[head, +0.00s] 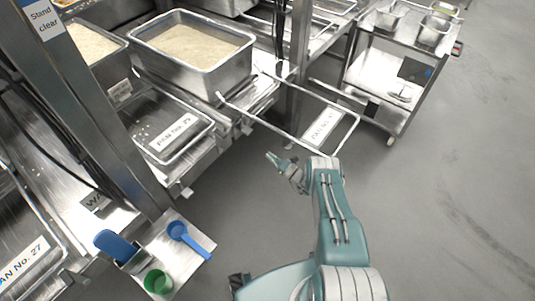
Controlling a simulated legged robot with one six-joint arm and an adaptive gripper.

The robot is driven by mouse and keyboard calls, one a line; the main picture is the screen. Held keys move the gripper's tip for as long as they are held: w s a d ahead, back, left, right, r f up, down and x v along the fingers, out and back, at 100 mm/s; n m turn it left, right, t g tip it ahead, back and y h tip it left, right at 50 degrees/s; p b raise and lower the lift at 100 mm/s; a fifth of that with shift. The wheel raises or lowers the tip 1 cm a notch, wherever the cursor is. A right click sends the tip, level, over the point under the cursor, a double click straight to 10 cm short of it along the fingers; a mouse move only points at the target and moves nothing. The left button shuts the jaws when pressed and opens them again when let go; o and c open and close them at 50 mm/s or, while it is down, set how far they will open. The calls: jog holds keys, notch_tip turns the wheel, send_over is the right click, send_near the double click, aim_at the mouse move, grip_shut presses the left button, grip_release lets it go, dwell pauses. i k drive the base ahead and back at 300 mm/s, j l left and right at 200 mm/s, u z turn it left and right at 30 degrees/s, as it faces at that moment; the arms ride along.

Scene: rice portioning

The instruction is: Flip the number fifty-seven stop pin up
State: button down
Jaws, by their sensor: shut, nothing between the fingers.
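My gripper (273,158) is shut and empty, held in the air at mid-picture. It lies in front of an extended wire frame (345,143), which carries a white label (322,126) reading "PAN No." with a number too small to read surely. I cannot make out the number fifty-seven stop pin or whether it is up or down. A small metal tab (187,191) shows at the front edge of the rack left of my gripper, but I cannot tell what it is.
A deep steel pan of rice (222,80) sits on the rack above a labelled shallow pan (172,133). A steel trolley (375,75) stands at back right. The grey floor (450,190) at right is clear.

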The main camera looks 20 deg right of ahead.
aim_at(245, 127)
jog(key=k, duration=1)
